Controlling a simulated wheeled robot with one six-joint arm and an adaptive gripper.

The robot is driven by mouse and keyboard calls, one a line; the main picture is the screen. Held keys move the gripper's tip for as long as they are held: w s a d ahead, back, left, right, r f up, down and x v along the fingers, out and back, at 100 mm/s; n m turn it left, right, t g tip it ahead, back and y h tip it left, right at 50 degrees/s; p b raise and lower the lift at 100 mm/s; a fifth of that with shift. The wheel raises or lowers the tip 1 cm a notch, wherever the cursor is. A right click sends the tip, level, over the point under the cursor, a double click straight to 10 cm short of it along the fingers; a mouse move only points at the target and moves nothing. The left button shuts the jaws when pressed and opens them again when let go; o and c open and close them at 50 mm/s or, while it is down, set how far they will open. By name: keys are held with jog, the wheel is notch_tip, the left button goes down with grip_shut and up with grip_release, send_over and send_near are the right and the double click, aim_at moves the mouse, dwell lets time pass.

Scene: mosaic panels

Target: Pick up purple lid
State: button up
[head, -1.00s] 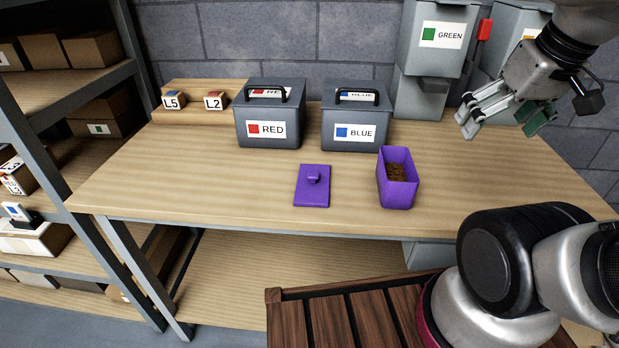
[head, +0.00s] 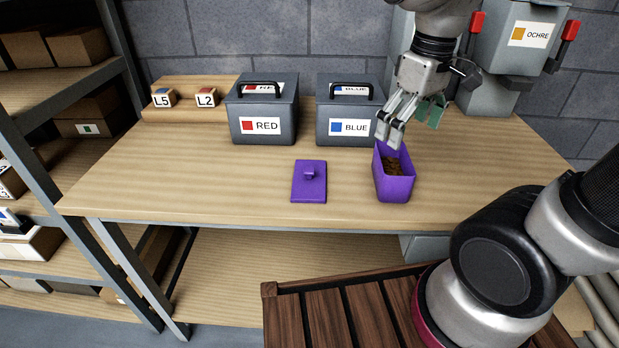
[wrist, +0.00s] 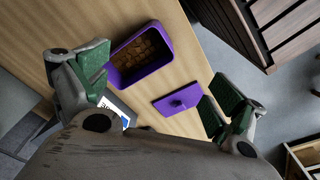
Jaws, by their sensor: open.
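The purple lid (head: 309,183) lies flat on the wooden table, its small knob facing up. It also shows in the wrist view (wrist: 168,104), between the finger pads and beyond them. The open purple box (head: 394,187) stands to the right of the lid and holds brown pieces; it is at upper middle in the wrist view (wrist: 170,68). My gripper (head: 392,130) is open and empty, above and behind the purple box, to the right of the lid. In the wrist view its green-padded fingers (wrist: 160,88) are spread wide.
The grey RED bin (head: 262,115) and BLUE bin (head: 333,126) stand behind the lid. Blocks L5 and L2 sit on a wooden stand (head: 190,118) at back left. A grey OCHRE dispenser (head: 515,55) is at back right. The table (head: 190,190) left of the lid is clear.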

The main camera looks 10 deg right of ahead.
aim_at(310, 172)
jog(key=w+a+f+n, duration=0.2)
jog(key=a+n, duration=0.3)
jog(key=n, duration=0.1)
jog(key=w+a+f+n+g, duration=0.1)
jog(key=w+a+f+n, duration=0.2)
jog(key=a+n, duration=0.2)
jog(key=w+a+f+n+h, duration=0.1)
jog(key=w+a+f+n, duration=0.1)
jog(key=a+n, duration=0.4)
jog(key=shift+w+f+n, duration=0.2)
jog(key=shift+f+n, duration=0.5)
jog(key=shift+n, duration=0.1)
jog(key=n, duration=0.2)
jog(key=w+a+n, duration=0.1)
jog(key=w+r+n, duration=0.1)
jog(key=n, duration=0.1)
jog(key=shift+a+n, duration=0.25)
jog(key=shift+n, duration=0.05)
jog(key=n, duration=0.3)
jog(key=shift+w+a+y, duration=0.15)
jog(key=shift+y, duration=0.15)
jog(key=shift+f+n, duration=0.15)
jog(key=shift+n, duration=0.15)
jog(key=shift+f, duration=0.35)
jog(key=f, duration=0.4)
jog(key=s+f, duration=0.1)
jog(key=f, duration=0.2)
jog(key=shift+d, duration=0.25)
jog(key=shift+s, duration=0.1)
jog(key=c, duration=1.3)
